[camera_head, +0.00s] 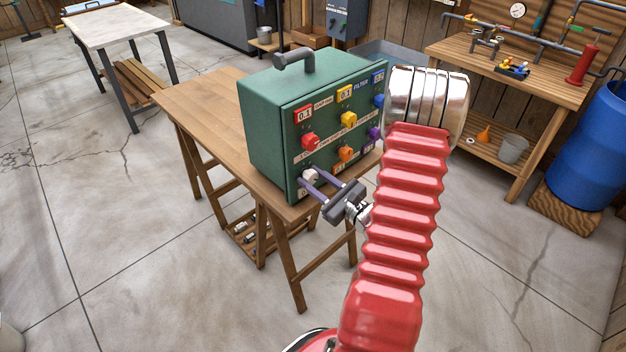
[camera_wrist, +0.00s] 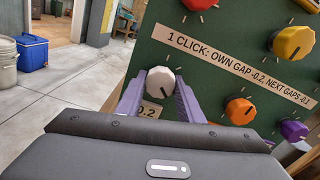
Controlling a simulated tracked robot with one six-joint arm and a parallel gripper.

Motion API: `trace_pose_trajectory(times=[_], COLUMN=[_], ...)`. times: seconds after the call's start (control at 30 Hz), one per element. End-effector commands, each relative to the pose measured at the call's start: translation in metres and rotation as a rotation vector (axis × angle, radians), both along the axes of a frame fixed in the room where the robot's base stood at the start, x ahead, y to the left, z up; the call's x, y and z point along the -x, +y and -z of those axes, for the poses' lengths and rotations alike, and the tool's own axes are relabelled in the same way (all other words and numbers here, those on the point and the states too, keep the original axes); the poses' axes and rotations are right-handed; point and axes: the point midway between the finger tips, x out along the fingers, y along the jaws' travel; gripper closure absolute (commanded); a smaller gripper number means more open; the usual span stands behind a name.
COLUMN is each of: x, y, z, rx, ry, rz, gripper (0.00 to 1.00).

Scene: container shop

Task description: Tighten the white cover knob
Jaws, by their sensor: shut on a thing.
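In the head view the white knob (camera_head: 309,176) is partly covered by my gripper (camera_head: 311,181). The two purple fingers of my gripper (camera_wrist: 160,92) stand one on each side of the knob and are shut on it. A label reading 0.2 (camera_wrist: 148,111) shows partly below the knob. The green box (camera_head: 270,130) stands on a wooden table (camera_head: 205,98).
Red (camera_head: 310,141), yellow (camera_head: 348,119) and orange (camera_head: 345,153) knobs sit close to the white one. A panel strip (camera_wrist: 240,69) reads "1 CLICK: OWN GAP -0.2, NEXT GAPS -0.1". A workbench (camera_head: 500,75) and blue barrel (camera_head: 590,150) stand at right. The floor at left is open.

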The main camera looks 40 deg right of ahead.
Motion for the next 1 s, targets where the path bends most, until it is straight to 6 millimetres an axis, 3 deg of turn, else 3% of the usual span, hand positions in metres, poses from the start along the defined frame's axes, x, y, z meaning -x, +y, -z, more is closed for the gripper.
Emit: trace_pose_trajectory(times=[0.6,1.0], x=[0.0007,0.0008], y=[0.0028,0.0028], z=[0.0031,0.003], rx=[-0.579,-0.806], ry=[0.025,0.032], rz=[0.0,0.002], gripper=[0.89,0.89])
